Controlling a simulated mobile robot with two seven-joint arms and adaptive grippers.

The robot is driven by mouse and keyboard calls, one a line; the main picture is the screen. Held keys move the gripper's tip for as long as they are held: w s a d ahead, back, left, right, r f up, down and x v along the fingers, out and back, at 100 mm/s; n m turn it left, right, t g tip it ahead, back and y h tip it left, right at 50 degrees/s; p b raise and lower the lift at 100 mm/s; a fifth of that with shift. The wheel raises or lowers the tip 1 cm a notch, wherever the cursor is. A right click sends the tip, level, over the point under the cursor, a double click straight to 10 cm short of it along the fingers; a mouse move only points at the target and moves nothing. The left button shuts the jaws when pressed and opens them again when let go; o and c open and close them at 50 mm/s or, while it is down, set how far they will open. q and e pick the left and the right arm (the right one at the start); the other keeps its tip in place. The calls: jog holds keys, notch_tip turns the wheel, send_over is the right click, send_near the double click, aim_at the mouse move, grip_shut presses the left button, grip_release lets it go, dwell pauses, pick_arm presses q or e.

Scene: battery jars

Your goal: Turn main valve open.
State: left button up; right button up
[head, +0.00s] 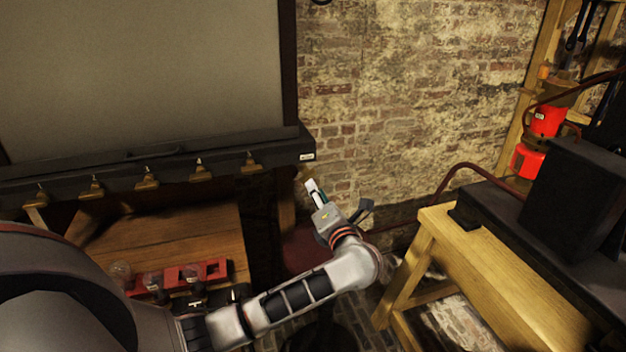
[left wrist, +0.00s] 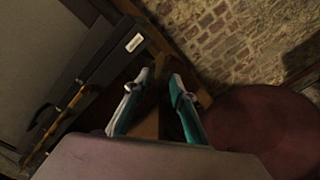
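No part that I can surely name as the main valve shows in either view. My left gripper (head: 314,190) is in the middle of the head view, just below the right end of a black rail (head: 225,160). In the left wrist view its two teal-and-grey fingers (left wrist: 158,88) stand apart, with a brown wooden piece (left wrist: 150,122) visible in the gap. I cannot tell whether the fingers touch that wood. A dark red round surface (left wrist: 265,130) lies right of the fingers. My right gripper is not in view.
Several brass clips (head: 200,172) hang from the rail, under a grey board (head: 150,70). A wooden bench (head: 165,235) stands below, with a red holder (head: 200,272). A yellow wooden stand (head: 480,265) is at right, carrying a black box (head: 582,200). A brick wall (head: 410,90) stands behind.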

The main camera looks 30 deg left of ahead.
aim_at(309, 179)
pick_arm(q)
jog(key=x, duration=0.6)
jog(key=shift+w+a+p, duration=0.2)
jog(key=shift+a+p, duration=0.1)
jog(key=shift+p, duration=0.05)
grip_shut()
